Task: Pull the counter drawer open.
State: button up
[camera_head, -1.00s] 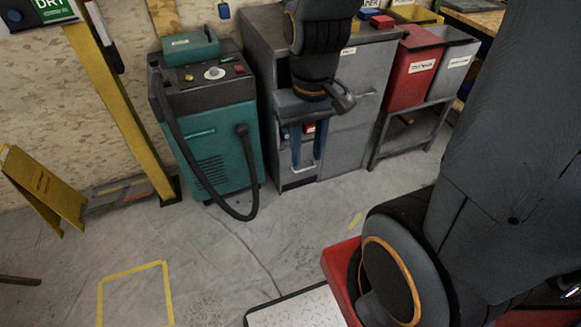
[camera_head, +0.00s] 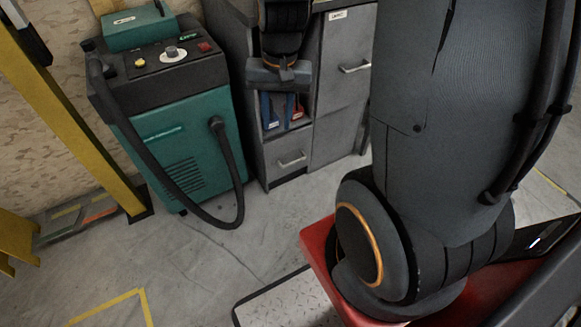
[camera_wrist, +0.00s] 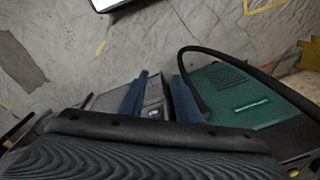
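The counter (camera_head: 340,105) is a grey metal cabinet with an open compartment (camera_head: 307,118) at its left. Below the compartment is a grey drawer (camera_head: 277,152) with a pale bar handle (camera_head: 291,161). The drawer looks shut, its front about level with the cabinet. My gripper (camera_head: 279,117) hangs in front of the compartment, above the handle, its two blue fingers apart and pointing down. In the wrist view my gripper (camera_wrist: 158,85) shows open fingers with nothing held between them. The handle is not clear in the wrist view.
A teal machine (camera_head: 168,130) with a black hose (camera_head: 160,190) stands just left of the counter. A taller grey door with a handle (camera_head: 355,68) is to the right. A yellow post (camera_head: 75,110) stands at far left. Sheeted floor (camera_head: 230,245) in front is mostly clear.

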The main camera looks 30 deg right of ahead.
jog(key=w+d+f+m+b, duration=0.35)
jog(key=w+f+b, duration=0.3)
jog(key=f, duration=0.35)
jog(key=w+d+f+m+b, duration=0.3)
jog(key=w+d+f+b, duration=0.15)
jog(key=f+b, duration=0.4)
jog(key=m+t+b, duration=0.1)
jog(key=m+b, duration=0.4)
jog(key=b, duration=0.5)
send_near(292, 163)
jog(key=shift+m, duration=0.25)
jog(key=shift+w+f+b, duration=0.2)
jog(key=shift+f+b, duration=0.5)
jog(key=shift+f, duration=0.55)
jog(key=shift+w+f+b, duration=0.2)
jog(key=shift+f+b, duration=0.5)
jog(key=shift+f, duration=0.55)
jog(key=shift+w+f+b, duration=0.25)
jog(key=shift+f+b, duration=0.45)
jog(key=shift+f, duration=0.55)
grip_shut()
